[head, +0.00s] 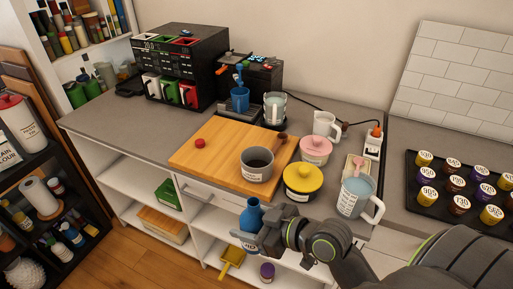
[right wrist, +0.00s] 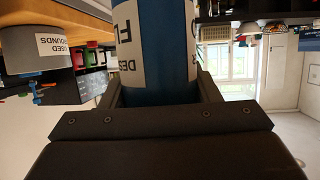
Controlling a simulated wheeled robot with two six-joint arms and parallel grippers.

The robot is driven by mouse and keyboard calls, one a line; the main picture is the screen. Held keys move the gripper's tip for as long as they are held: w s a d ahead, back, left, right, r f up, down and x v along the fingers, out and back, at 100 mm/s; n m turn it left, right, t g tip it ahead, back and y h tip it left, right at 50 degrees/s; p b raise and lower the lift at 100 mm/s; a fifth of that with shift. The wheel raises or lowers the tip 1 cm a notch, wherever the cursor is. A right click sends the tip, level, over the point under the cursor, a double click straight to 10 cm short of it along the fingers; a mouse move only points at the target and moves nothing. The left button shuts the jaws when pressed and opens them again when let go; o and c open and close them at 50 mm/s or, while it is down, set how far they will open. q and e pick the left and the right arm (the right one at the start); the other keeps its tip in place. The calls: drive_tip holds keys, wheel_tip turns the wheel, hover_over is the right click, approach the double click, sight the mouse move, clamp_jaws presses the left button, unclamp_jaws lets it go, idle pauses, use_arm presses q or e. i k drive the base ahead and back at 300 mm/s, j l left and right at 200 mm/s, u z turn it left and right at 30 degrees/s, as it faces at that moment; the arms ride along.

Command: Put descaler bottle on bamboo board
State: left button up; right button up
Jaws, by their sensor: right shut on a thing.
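The blue descaler bottle (head: 251,216) is upright in the head view, in front of the counter's near edge. My right gripper (head: 258,239) is shut on its lower part. In the right wrist view the bottle (right wrist: 155,45) stands between the fingers (right wrist: 158,95), its white label partly hidden. The bamboo board (head: 222,150) lies on the grey counter, behind the bottle and apart from it. My left gripper is not in view.
On the board are a grey used-grounds pot (head: 257,168), a small red ball (head: 199,143) and a dark-headed tool (head: 281,136). The board's left and middle are mostly clear. A yellow-lidded pot (head: 303,180), pink-lidded pot (head: 315,149) and measuring jug (head: 354,196) stand to the right.

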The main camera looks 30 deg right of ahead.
sight(240, 143)
drive_tip(key=i+j+z, duration=0.1)
drive_tip(key=z, duration=0.3)
drive_tip(key=i+j+z, duration=0.15)
drive_tip(key=z, duration=0.2)
drive_tip(key=j+z, duration=0.2)
drive_tip(key=z, duration=0.2)
drive_tip(key=i+j+z, duration=0.1)
drive_tip(key=j+z, duration=0.15)
drive_tip(key=z, duration=0.15)
